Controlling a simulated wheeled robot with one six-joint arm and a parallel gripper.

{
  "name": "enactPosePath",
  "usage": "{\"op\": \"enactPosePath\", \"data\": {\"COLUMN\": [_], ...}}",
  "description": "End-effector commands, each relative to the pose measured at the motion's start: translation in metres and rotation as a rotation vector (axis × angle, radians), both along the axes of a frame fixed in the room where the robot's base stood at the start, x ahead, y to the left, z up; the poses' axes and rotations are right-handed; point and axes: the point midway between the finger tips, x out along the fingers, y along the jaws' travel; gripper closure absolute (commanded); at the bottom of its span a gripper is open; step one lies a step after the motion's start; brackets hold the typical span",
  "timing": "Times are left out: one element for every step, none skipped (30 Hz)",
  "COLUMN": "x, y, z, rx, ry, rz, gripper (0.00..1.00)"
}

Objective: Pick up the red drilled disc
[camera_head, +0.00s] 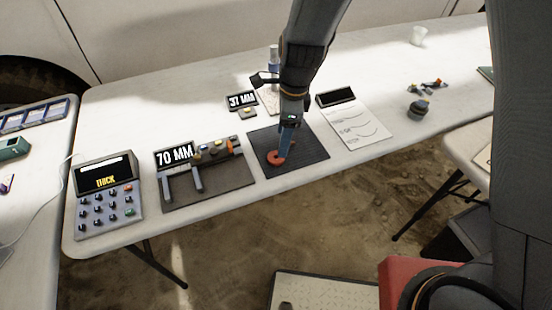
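The red drilled disc (275,158) lies on a dark square mat (310,152) near the middle of the white table. My gripper (283,150) points down over the mat, right at the disc. The gripper's lower end overlaps the disc's upper right part in this view. The disc's hole and part of its rim are hidden or too small to make out. I cannot tell whether the fingers are open or shut, or whether they touch the disc.
A caliper-like device (196,172) with a "70 MM" display (174,155) stands left of the mat. A keypad box (106,195) is at the table's left end. A paper sheet (357,126) and a dark round object (418,109) lie to the right.

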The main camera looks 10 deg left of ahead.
Motion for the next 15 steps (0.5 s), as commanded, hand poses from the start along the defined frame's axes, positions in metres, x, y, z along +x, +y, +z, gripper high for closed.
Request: {"op": "enactPosePath", "data": {"x": [-0.001, -0.001, -0.001, -0.001, -0.001, -0.001, -0.001, -0.001, -0.001, -0.001, -0.001, -0.001, -0.001, -0.001, -0.001], "y": [0.001, 0.001, 0.002, 0.002, 0.002, 0.003, 0.003, 0.004, 0.005, 0.006, 0.007, 0.009, 0.01, 0.012, 0.013], "z": [-0.006, -0.008, -0.012, -0.015, -0.018, -0.021, -0.022, -0.024, -0.027, -0.029, -0.032, -0.037, -0.041, -0.044, -0.049], "rx": [-0.002, -0.002, -0.002, -0.001, -0.002, -0.001, -0.001, -0.001, -0.001, -0.001, -0.001, -0.002, -0.002, -0.002, -0.003], "ry": [0.004, 0.003, 0.003, 0.003, 0.003, 0.003, 0.002, 0.001, 0.002, 0.002, 0.003, 0.003, 0.003, 0.003, 0.004], "rz": [-0.002, -0.003, -0.003, -0.002, -0.001, -0.001, 0.0, 0.0, 0.0, 0.0, 0.0, 0.0, 0.0, 0.0, 0.0], "gripper": [0.41, 0.41, 0.41, 0.41, 0.41, 0.41, 0.41, 0.41, 0.41, 0.41, 0.41, 0.41, 0.41, 0.41, 0.41]}}
